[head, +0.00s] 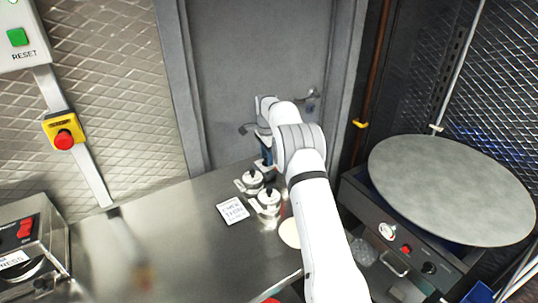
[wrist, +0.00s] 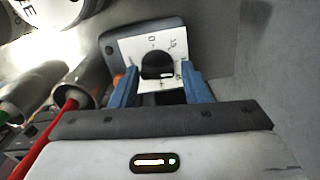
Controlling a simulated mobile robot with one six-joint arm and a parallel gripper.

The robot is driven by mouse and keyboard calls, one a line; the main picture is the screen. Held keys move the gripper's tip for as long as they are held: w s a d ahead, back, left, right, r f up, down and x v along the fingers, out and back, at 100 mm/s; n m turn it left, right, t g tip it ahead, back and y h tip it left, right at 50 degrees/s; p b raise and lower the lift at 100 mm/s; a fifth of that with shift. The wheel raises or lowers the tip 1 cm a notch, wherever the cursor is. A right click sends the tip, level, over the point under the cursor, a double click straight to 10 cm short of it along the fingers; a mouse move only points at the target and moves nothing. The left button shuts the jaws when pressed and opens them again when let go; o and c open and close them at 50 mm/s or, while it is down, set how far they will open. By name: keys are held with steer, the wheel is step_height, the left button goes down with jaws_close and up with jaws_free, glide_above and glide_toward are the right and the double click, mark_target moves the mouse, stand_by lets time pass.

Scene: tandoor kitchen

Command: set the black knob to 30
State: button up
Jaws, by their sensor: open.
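The black knob (wrist: 157,66) shows in the wrist view, round and dark, on a white dial plate with printed marks, among them a 0. The plate sits on a grey housing. My gripper (wrist: 158,74) is open, with one blue finger on each side of the knob. A gap seems to show between fingers and knob; I cannot tell whether either touches. The knob's pointer and exact setting are not readable. In the head view my arm hides this dial; my gripper's end is at the back of the counter, by the door.
Two lidded pots (head: 267,201) and a printed card (head: 232,210) stand on the steel counter (head: 175,245), close to my arm. Metal cylinders (wrist: 85,80) and a red handle (wrist: 45,140) lie left of my gripper. A round grey lid (head: 450,188) is at right. The counter's front left is clear.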

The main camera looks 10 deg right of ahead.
steer(key=shift+r, duration=0.1)
steer(key=c, duration=0.7)
steer(key=shift+n, duration=0.6)
steer(key=shift+r, duration=0.1)
steer(key=o, duration=0.6)
steer(key=shift+w, duration=0.1)
steer(key=shift+o, duration=0.5)
steer(key=shift+r+b, duration=0.5)
steer(key=shift+r, duration=3.25)
